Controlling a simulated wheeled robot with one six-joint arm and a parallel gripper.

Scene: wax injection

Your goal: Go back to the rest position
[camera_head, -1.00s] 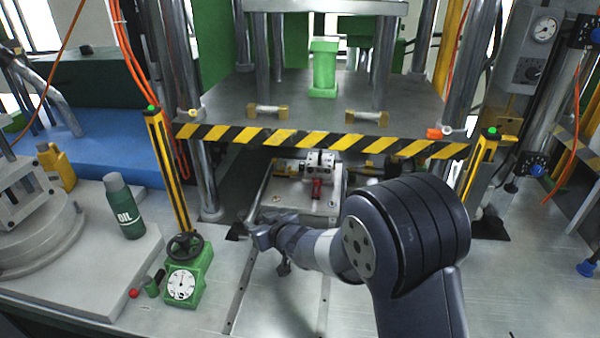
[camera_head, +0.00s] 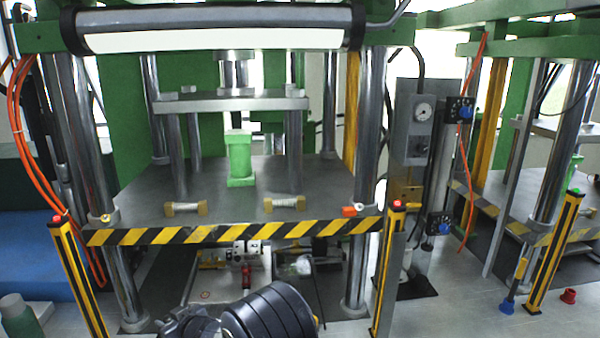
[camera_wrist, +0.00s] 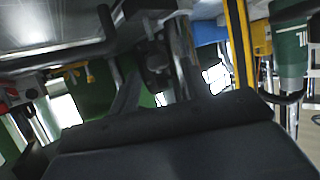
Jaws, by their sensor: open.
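My gripper (camera_wrist: 158,68) shows in the wrist view, its dark fingers spread apart with nothing held between them. In the head view my folded dark arm is at the bottom edge, in front of the press, and the gripper end is mostly cut off. The press's grey platen (camera_head: 130,200) carries a green block (camera_head: 240,160) and has a black-and-yellow striped front edge. Below it, a metal mould assembly (camera_head: 228,288) with a small red part (camera_head: 246,277) sits in the press, partly hidden by my arm.
Yellow-black posts with red lights stand left (camera_head: 75,275) and right (camera_head: 386,270) of the press opening.

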